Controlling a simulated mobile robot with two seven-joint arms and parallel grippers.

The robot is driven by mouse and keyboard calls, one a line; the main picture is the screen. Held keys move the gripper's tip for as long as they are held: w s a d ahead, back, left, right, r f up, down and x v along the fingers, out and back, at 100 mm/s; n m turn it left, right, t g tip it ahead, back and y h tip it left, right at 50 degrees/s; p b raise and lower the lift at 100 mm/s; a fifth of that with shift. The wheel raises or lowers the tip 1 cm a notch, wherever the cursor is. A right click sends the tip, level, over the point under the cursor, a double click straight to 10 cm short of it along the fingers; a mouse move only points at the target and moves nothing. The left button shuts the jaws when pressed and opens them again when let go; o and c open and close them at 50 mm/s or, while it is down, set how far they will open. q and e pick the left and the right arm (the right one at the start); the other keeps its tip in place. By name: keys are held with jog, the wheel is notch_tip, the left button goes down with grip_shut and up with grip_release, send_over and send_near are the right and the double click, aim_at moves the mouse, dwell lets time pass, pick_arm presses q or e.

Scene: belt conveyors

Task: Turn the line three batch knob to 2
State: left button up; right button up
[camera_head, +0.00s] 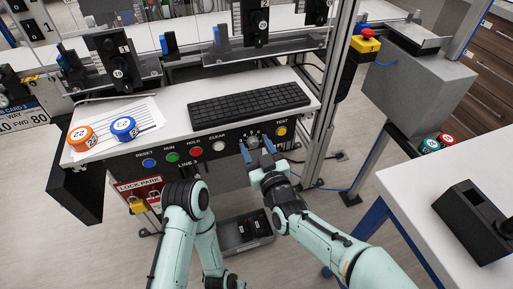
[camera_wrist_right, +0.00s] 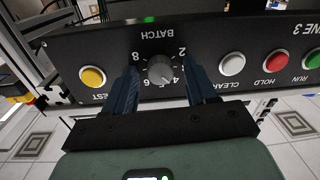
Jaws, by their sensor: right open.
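The batch knob (camera_wrist_right: 160,70) is a round grey dial on the black line three panel (camera_wrist_right: 215,38). In the right wrist view the panel appears upside down, with the numbers 2, 4, 6 and 8 around the dial. I cannot tell for sure which number the knob points at. In the head view the knob (camera_head: 253,141) is partly hidden by my right gripper (camera_head: 257,149). My right gripper is open, its blue fingers on either side of the knob; contact is not clear. My left arm is bent low in front of the panel, and its gripper is out of sight.
Beside the knob are a yellow test button (camera_wrist_right: 92,77) and a white clear button (camera_wrist_right: 232,64). Red, green and blue buttons continue along the panel.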

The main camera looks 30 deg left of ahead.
grip_shut()
jog(key=shift+n, duration=0.4)
jog(key=n, duration=0.2)
jog(key=shift+n, duration=0.4)
jog(key=n, duration=0.3)
jog(key=shift+n, duration=0.3)
jog(key=n, duration=0.3)
jog(key=shift+s+h+p, duration=0.1)
jog(key=shift+h+p, duration=0.2)
jog(key=shift+p, duration=0.1)
pick_arm(q)
jog(key=shift+t, duration=0.6)
jog(key=w+r, duration=0.2)
jog(key=w+r+p, duration=0.1)
jog(key=shift+w+d, duration=0.2)
jog(key=shift+d, duration=0.05)
pick_arm(e)
jog(key=n, duration=0.5)
pick_arm(q)
jog(key=shift+w, duration=0.1)
pick_arm(e)
jog(key=c, duration=1)
grip_release()
jog(key=shift+n, duration=0.3)
jog(key=shift+c, duration=0.2)
